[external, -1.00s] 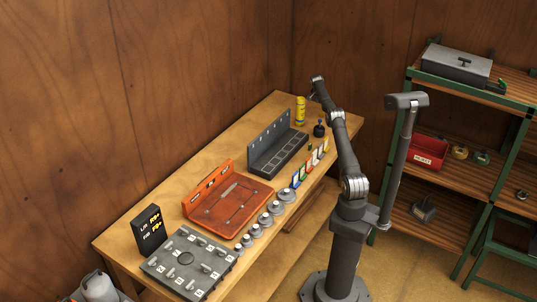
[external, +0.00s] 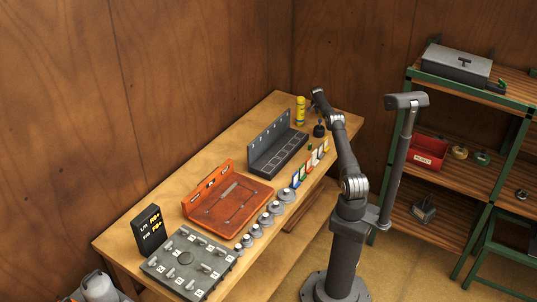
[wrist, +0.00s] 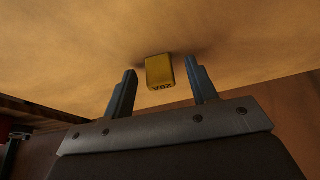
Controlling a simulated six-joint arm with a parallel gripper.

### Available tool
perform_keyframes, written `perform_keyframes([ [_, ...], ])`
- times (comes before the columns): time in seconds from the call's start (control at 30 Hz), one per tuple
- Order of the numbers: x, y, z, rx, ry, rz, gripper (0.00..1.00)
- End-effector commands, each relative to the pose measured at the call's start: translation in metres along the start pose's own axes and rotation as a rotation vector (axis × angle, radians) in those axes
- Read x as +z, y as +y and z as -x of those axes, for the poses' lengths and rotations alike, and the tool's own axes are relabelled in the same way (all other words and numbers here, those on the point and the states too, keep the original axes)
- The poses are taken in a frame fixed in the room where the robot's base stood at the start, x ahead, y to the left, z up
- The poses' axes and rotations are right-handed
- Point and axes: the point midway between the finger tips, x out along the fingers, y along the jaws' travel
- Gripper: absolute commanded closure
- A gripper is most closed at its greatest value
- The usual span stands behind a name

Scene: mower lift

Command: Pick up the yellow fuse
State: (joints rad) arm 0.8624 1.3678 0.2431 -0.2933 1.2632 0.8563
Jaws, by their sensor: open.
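The yellow fuse (wrist: 159,72), a small block with a dark upside-down marking on its near end, shows in the wrist view against the wooden tabletop. My gripper (wrist: 160,66) is open, with one blue-grey finger on each side of the fuse in the picture. A visible gap separates the fuse from each finger. I cannot tell how deep the fuse is between them. In the external view my arm's end (external: 318,95) is over the far right part of the bench; the fingers and this fuse cannot be clearly made out there.
The workbench (external: 125,242) holds a yellow can (external: 300,111), a dark slotted rack (external: 278,150), a row of coloured upright pieces (external: 302,172), an orange tray (external: 228,204), grey discs (external: 265,218) and a grey panel (external: 190,262). Shelves (external: 462,142) stand at the right.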

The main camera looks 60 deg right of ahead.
Motion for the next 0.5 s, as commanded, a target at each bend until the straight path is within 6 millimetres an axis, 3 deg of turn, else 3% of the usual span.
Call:
perform_keyframes([
  [0.03,0.0,0.0001,0.0,0.0,0.0,0.0,0.49],
  [0.27,0.0,0.0002,0.0001,0.0,0.0,0.0,0.94],
  [0.5,-0.0001,0.0001,0.0003,0.0,0.0,0.0,0.95],
])
